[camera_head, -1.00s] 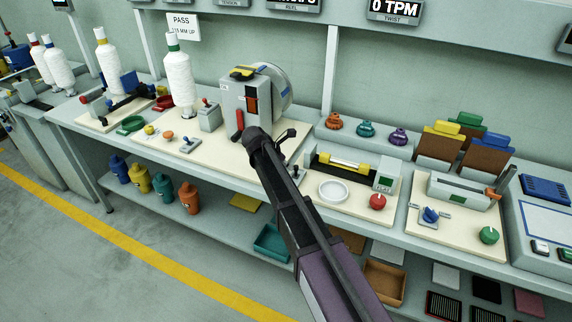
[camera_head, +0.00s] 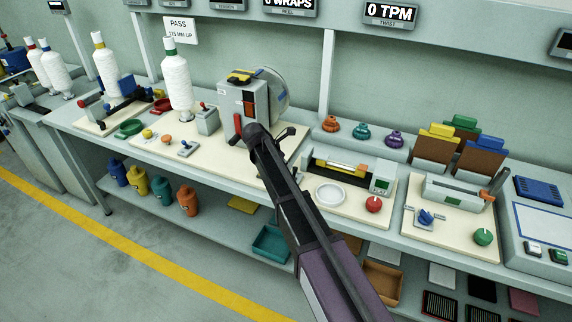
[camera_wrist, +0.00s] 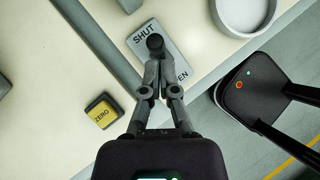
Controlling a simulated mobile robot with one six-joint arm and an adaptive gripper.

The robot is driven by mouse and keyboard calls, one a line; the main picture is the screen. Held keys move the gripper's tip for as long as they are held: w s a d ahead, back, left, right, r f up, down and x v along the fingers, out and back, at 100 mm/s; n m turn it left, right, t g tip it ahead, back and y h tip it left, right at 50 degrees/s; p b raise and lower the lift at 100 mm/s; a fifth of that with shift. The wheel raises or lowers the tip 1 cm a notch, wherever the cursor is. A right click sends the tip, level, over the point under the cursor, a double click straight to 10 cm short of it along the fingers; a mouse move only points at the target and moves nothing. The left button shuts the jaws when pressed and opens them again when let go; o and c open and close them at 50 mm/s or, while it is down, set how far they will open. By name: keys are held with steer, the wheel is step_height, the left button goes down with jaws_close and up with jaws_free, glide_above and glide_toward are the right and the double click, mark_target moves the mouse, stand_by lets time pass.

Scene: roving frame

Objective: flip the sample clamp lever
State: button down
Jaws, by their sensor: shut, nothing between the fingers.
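In the wrist view the clamp lever shows as a dark round knob (camera_wrist: 155,42) above a grey label plate (camera_wrist: 180,66). The plate reads SHUT at its upper end; the lower word is partly covered, with "EN" showing. The knob appears near the SHUT end. My gripper (camera_wrist: 153,66) is shut and empty, its fingertips just below the knob in the picture. I cannot tell whether they touch it. The fingers hide the lever's lower part and some of the plate. In the head view my arm hides the lever and plate.
A yellow ZERO button (camera_wrist: 103,112) sits left of my fingers. A white dish (camera_wrist: 246,12) lies at upper right; it also shows in the head view (camera_head: 331,194). The twist unit with a yellow cylinder (camera_head: 338,168) and a red knob (camera_head: 374,204) stand right of my arm.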

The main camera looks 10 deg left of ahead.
steer(key=shift+r, duration=0.1)
stand_by(0.3)
steer(key=a+p+v, duration=0.1)
steer(key=p+v, duration=0.9)
steer(key=v, duration=0.3)
steer(key=shift+f, duration=0.25)
stand_by(0.3)
stand_by(0.5)
